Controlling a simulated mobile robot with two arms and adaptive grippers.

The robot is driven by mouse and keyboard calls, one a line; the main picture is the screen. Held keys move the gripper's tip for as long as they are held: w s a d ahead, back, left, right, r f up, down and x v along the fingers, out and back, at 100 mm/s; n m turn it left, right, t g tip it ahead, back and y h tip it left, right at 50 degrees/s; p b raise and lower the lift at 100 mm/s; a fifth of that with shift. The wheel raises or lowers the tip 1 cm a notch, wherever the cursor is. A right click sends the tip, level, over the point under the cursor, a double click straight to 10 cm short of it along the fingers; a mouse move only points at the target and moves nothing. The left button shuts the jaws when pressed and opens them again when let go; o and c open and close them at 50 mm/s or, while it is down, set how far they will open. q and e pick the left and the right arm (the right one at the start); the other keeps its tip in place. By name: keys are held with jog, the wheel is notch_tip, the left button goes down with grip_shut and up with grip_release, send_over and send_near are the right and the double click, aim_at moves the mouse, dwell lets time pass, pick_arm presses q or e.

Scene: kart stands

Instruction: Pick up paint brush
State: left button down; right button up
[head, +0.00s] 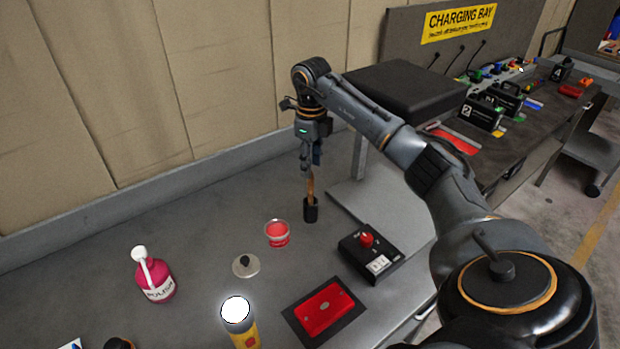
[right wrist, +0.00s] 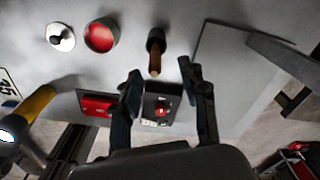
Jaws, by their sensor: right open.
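The paint brush (head: 310,190) stands upright in a small black cup (head: 311,211) on the grey bench, its brown wooden part sticking up. My right gripper (head: 311,168) points down right above it, its fingers close to the top of the brush. In the right wrist view the brush (right wrist: 155,62) shows between the two spread fingers of my right gripper (right wrist: 160,72), with the cup (right wrist: 156,36) beyond it. I see no contact between the fingers and the brush. The brush's lower end is hidden in the cup. My left gripper is not in view.
A raised black slab (head: 405,90) is behind the arm.

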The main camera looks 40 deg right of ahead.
aim_at(311, 190)
notch_tip(311, 190, down, 3)
jog(key=shift+f, duration=0.2)
jog(key=f+p, duration=0.2)
jog(key=f, duration=0.1)
jog(key=f+p, duration=0.1)
jog(key=shift+s+a+f, duration=0.15)
jog(key=shift+s+a, duration=0.15)
jog(key=shift+a, duration=0.05)
jog(key=shift+f, duration=0.55)
grip_shut()
